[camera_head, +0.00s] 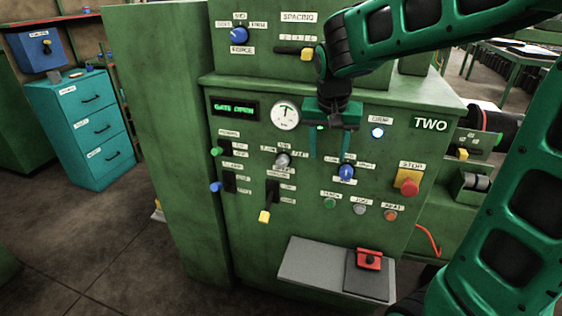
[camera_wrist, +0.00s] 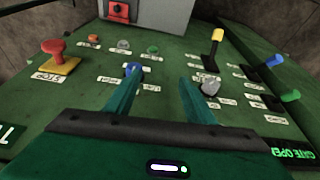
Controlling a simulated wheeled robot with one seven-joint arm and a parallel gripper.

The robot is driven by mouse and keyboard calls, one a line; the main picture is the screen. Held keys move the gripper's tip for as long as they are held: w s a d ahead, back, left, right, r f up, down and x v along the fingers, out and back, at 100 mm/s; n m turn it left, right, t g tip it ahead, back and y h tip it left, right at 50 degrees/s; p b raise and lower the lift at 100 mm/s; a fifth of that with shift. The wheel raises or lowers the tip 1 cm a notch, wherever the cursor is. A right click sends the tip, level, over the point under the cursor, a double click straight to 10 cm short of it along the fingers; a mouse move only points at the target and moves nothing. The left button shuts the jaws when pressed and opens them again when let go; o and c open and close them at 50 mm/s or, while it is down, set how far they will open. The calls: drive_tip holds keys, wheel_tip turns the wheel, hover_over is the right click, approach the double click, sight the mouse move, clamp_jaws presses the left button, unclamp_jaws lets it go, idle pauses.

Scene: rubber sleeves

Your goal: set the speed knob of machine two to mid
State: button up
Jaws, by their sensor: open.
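The green front panel of machine two (camera_head: 385,150), marked TWO, carries two round knobs. A grey knob (camera_head: 283,160) sits left of a blue knob (camera_head: 346,172), each ringed by small labels. I cannot read which one is the speed knob. My gripper (camera_head: 329,156) is open and empty in front of the panel, its fingers pointing down, with the right finger partly over the blue knob. In the wrist view, the blue knob (camera_wrist: 133,70) lies by the left fingertip and the grey knob (camera_wrist: 210,88) by the right one. Neither knob is between the fingers.
A red stop button (camera_head: 408,182) on a yellow base is at the panel's right. A yellow-tipped lever (camera_head: 265,215) and several small buttons surround the knobs. A dial gauge (camera_head: 285,115) is above. A grey ledge (camera_head: 312,268) with a red block (camera_head: 369,259) juts out below.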

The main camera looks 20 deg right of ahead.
drive_tip(key=t, duration=0.1)
approach(282, 160)
drive_tip(key=shift+y, duration=0.3)
drive_tip(key=x, duration=1)
drive_tip(key=shift+d+r, duration=0.1)
drive_tip(key=shift+d, duration=0.05)
drive_tip(key=shift+c, duration=0.6)
drive_tip(key=c, duration=0.9)
